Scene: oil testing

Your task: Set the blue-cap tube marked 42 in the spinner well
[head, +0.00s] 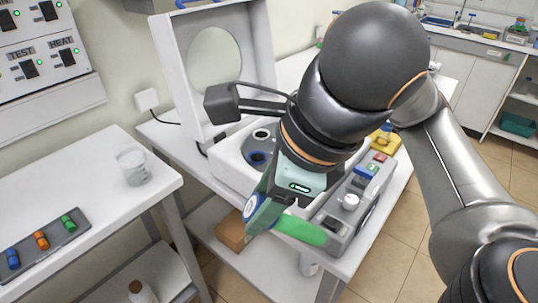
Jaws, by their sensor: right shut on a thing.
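My right gripper (272,212) has green fingers and hangs in front of the spinner, above the table's front edge. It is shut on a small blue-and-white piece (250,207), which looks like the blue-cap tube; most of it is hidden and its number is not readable. The spinner (229,158) is a white box with its lid (216,60) raised. My arm covers the spinner's right part. My left gripper is not in view.
A control panel (335,222) with a white knob stands right of the spinner, and a yellow block (385,138) behind it. On the left table are a glass beaker (133,166) and a dark rack (47,243) with blue, orange and green caps. A wall switch panel (40,55) is at upper left.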

